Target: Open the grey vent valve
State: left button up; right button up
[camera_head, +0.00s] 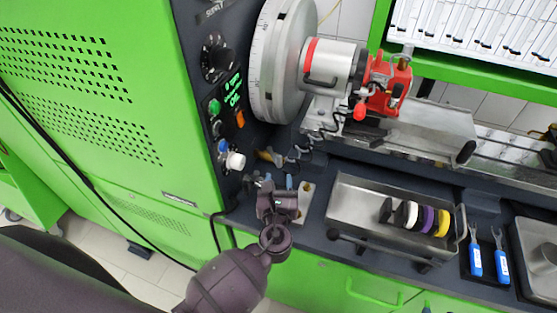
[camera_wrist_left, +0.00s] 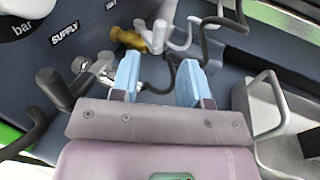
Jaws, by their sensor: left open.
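My left gripper (camera_head: 278,184) is open beside the lower corner of the dark control panel. In the left wrist view its two light-blue fingers (camera_wrist_left: 160,78) stand apart with nothing held between them. A dark grey handle on a shiny metal valve body (camera_wrist_left: 92,74) is just left of the fingers. A light grey handle (camera_wrist_left: 160,36) stands beyond the fingertips, next to a brass fitting (camera_wrist_left: 128,39). I cannot read a vent label, so I cannot tell which grey handle is the vent valve. My right gripper is not in view.
A white-capped knob (camera_head: 235,160) sits on the panel. A metal tray (camera_head: 350,205) holding several coloured rings lies right of the gripper. A large round drum (camera_head: 268,65) is above. In the left wrist view, dark hoses and a bent grey bar (camera_wrist_left: 268,100) are close by.

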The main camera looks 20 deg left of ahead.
aim_at(279, 162)
pick_arm(q)
jog(key=x, duration=0.5)
jog(key=shift+w+a, duration=0.1)
jog(key=shift+w, duration=0.2)
jog(key=shift+w+a, duration=0.2)
jog(key=shift+w, duration=0.55)
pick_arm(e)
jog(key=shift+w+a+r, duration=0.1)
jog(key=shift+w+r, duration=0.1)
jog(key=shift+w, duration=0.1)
